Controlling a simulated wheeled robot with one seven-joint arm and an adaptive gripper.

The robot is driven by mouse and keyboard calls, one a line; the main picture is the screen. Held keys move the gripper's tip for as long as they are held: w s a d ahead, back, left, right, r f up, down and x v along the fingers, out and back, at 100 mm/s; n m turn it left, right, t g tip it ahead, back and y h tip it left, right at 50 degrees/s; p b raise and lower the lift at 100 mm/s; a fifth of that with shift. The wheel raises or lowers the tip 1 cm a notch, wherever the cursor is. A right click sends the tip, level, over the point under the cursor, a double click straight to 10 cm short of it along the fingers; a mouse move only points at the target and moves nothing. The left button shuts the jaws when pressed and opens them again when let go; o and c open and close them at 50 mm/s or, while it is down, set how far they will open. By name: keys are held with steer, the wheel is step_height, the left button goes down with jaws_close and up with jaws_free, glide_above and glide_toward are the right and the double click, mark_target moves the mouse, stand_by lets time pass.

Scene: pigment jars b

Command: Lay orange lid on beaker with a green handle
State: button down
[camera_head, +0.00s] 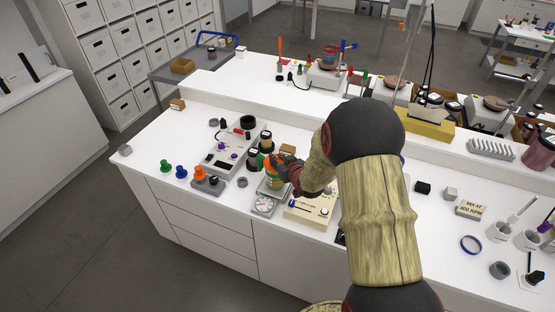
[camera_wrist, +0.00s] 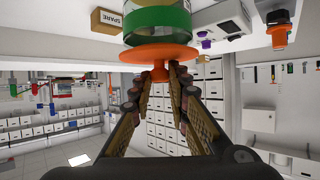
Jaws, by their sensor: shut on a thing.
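The orange lid (camera_wrist: 160,54) is a flat disc with a knob, and my gripper (camera_wrist: 162,72) is shut on that knob. The beaker with a green band (camera_wrist: 158,20) is directly beyond the lid in the wrist view, lined up with it. The lid covers the beaker's mouth in that view; I cannot tell whether they touch.
A dial scale (camera_head: 264,205) and a beige device (camera_head: 311,209) stand close to the beaker. Orange (camera_head: 199,173), blue and green knobbed pieces stand to the left. Dark jars (camera_head: 265,138) are behind. A box marked SPARE (camera_wrist: 107,20) shows in the wrist view.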

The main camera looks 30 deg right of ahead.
steer(key=shift+f+b, duration=0.6)
steer(key=shift+f, duration=0.15)
steer(key=c, duration=1.7)
jaws_free()
steer(key=shift+o, duration=0.3)
steer(key=shift+r, duration=0.15)
steer(key=shift+r+p, duration=1.75)
steer(key=shift+r, duration=1.1)
